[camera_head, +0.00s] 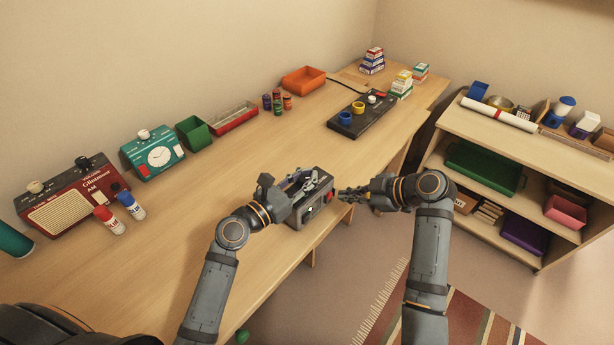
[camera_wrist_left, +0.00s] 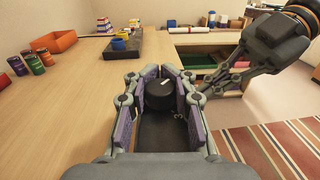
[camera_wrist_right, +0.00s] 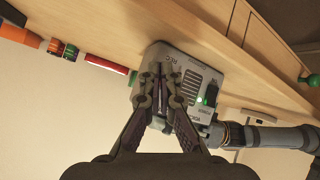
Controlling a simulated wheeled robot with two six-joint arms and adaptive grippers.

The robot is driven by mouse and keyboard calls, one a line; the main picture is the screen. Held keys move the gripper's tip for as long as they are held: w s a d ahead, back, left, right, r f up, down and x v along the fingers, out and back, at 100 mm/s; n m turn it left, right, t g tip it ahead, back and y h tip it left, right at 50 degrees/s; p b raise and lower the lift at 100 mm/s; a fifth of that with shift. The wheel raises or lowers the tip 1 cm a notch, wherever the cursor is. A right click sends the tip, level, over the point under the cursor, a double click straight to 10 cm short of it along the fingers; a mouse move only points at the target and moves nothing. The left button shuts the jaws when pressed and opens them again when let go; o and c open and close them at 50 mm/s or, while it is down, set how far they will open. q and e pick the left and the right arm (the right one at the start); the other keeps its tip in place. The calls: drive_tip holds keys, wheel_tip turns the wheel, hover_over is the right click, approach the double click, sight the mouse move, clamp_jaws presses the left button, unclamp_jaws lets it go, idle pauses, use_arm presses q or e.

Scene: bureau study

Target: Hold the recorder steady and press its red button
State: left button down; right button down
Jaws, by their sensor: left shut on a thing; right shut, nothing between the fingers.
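The recorder (camera_head: 299,217) is a dark box near the front edge of the desk. Its red button (camera_head: 329,197) shows on the side facing my right gripper. My left gripper (camera_head: 312,181) is over the recorder, shut on its black knob (camera_wrist_left: 160,95), which has a white mark. My right gripper (camera_head: 343,195) is shut and empty, its tips close to the button side; I cannot tell if they touch. In the right wrist view the recorder's grey face (camera_wrist_right: 215,75) shows a grille, lettering and a green light; the fingers hide the button there.
A black panel with coloured knobs (camera_head: 345,128) lies further back on the desk. A radio (camera_head: 75,205), a teal timer (camera_head: 155,157) and an orange tray (camera_head: 303,80) stand along the wall. A shelf unit (camera_head: 530,150) is at the right. The desk around the recorder is clear.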

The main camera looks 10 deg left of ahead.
drive_tip(key=a, duration=0.1)
drive_tip(key=a+r+y, duration=0.1)
drive_tip(key=shift+s+a+r, duration=0.2)
drive_tip(key=shift+a, duration=0.1)
drive_tip(key=s+d, duration=0.3)
drive_tip(key=d, duration=0.2)
drive_tip(key=shift+d+f, duration=0.15)
drive_tip(key=shift+s, duration=0.1)
idle(1.1)
drive_tip(key=s+d+m, duration=0.1)
drive_tip(key=m, duration=0.5)
drive_tip(key=s+d+f+m, duration=0.1)
drive_tip(key=m, duration=0.5)
drive_tip(key=s+d+f+m, duration=0.1)
drive_tip(key=d+m, duration=0.1)
drive_tip(key=m, duration=0.4)
drive_tip(key=shift+d+g, duration=0.1)
drive_tip(key=shift+g, duration=0.3)
drive_tip(key=shift+w+a, duration=0.75)
drive_tip(key=shift+a, duration=0.55)
drive_tip(key=shift+w+a, duration=0.7)
drive_tip(key=shift+a, duration=0.55)
drive_tip(key=shift+w+a, duration=0.75)
drive_tip(key=shift+a, duration=0.55)
